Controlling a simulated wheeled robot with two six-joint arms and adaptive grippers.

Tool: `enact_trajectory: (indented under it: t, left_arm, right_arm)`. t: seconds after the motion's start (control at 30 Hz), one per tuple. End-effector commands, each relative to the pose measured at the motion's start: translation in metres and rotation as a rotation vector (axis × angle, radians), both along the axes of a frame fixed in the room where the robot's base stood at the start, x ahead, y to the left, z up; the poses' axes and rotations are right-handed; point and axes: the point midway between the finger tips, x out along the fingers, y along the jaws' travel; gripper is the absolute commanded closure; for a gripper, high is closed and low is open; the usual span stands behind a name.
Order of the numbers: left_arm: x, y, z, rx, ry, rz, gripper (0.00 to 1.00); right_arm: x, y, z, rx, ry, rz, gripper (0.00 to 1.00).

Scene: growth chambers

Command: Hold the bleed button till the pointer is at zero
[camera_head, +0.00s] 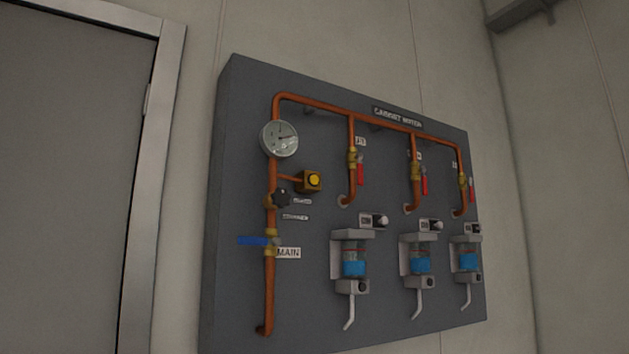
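The bleed button appears to be the round yellow button (314,180) on a small brass block, on a short side branch of the copper pipe on the grey wall panel (236,230). Nothing touches it. The round pressure gauge (279,138) sits above and to its left, at the top of the main pipe. Its dark pointer seems to lie toward the right of the dial, but the scale is too small to read. Neither of my grippers shows in the head view.
A black knob (281,198) and a blue lever (254,240) by the MAIN label sit below the button. A grey door (70,180) is at left.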

Motion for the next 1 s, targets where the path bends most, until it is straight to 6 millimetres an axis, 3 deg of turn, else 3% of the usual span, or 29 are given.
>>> enact_trajectory:
  t: [0.17,0.3,1.0]
  left_arm:
    - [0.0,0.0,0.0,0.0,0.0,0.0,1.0]
    - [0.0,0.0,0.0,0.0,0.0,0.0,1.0]
    - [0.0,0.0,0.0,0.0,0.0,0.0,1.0]
  right_arm:
    - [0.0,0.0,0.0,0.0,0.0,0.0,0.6]
    - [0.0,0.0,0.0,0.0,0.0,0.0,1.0]
    - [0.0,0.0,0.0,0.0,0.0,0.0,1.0]
